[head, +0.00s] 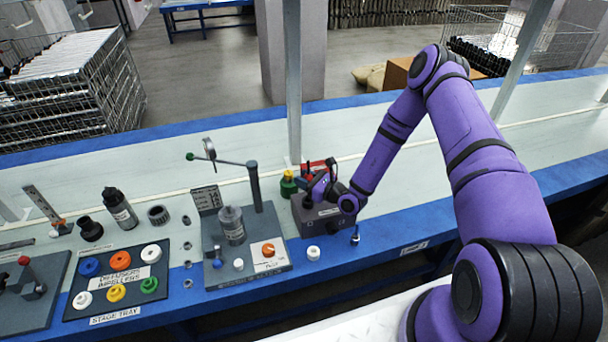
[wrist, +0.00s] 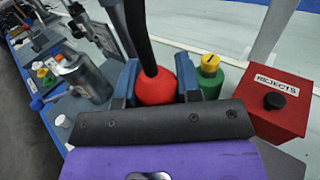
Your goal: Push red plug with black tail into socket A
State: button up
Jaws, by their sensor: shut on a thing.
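The red plug (wrist: 156,91) has a thick black tail (wrist: 138,35) that rises from its top in the wrist view. My gripper (wrist: 156,78) is shut on the plug, with a blue finger on each side. In the head view my gripper (head: 318,187) is low over a dark grey box (head: 318,219) at the right end of the row of stations. I cannot make out socket A or its letter. The plug's underside is hidden by the gripper's dark body, so I cannot tell whether it touches a socket.
A red REJECTS box (wrist: 283,103) and a green container with a yellow top (wrist: 210,75) stand close to the right finger. A grey canister (head: 231,226) and a post (head: 255,187) with a side arm stand to the left. A stage tray (head: 120,305) lies farther left.

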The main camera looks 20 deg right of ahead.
aim_at(304, 198)
jog(key=shift+f, duration=1.55)
jog(key=shift+f, duration=1.85)
dwell(0.5)
jog(key=o, duration=1)
jog(key=v, duration=1.1)
jog(key=shift+r, duration=0.15)
